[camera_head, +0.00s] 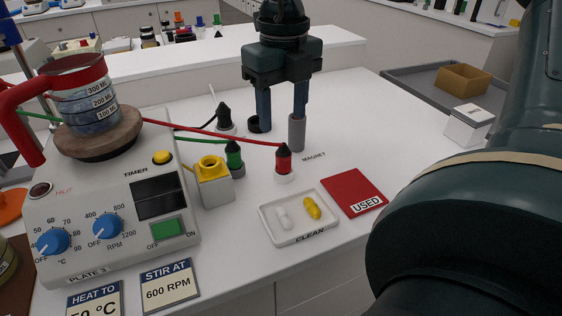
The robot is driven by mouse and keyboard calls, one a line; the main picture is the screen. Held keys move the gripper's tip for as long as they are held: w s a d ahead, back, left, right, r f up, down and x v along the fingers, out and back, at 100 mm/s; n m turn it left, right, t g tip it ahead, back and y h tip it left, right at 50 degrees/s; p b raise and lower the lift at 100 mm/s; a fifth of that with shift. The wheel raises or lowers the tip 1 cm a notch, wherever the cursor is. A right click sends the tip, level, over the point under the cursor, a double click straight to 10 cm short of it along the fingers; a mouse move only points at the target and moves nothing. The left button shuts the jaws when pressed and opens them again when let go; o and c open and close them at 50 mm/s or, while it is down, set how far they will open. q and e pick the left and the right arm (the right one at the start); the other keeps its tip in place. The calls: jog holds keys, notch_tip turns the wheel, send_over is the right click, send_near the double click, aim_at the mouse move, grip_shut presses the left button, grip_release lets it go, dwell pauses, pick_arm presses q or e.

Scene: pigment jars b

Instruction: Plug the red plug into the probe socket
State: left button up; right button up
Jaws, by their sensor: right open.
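The red plug (284,160), with a black tip, stands upright in a small white holder on the white bench; a red cable runs from it to the upper left. The likely probe socket is a grey box with a yellow round opening (212,166), left of the red plug and beside the hotplate; its opening looks empty. My right gripper (281,122) is open, pointing down, behind and above the red plug, with nothing visible between its fingers. A grey cylinder (297,133) by the MAGNET label shows at its right fingertip; contact cannot be told. My left gripper is not in view.
A green plug (234,157) and a black plug (225,116) stand nearby. The hotplate (115,215) with a beaker (88,100) fills the left. A CLEAN tray (299,217) with two capsule-shaped pieces and a red USED mat (353,193) lie in front.

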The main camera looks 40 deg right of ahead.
aim_at(283, 148)
notch_tip(283, 148, down, 4)
jog(key=shift+r, duration=0.15)
jog(key=shift+w+d+f, duration=0.1)
jog(key=shift+d+f, duration=0.05)
jog(key=shift+f, duration=1.15)
jog(key=shift+w+d+f, duration=0.1)
jog(key=shift+d+f, duration=0.05)
jog(key=shift+f, duration=1.15)
jog(key=shift+c, duration=0.2)
jog(key=c, duration=1)
jog(key=shift+r, duration=0.15)
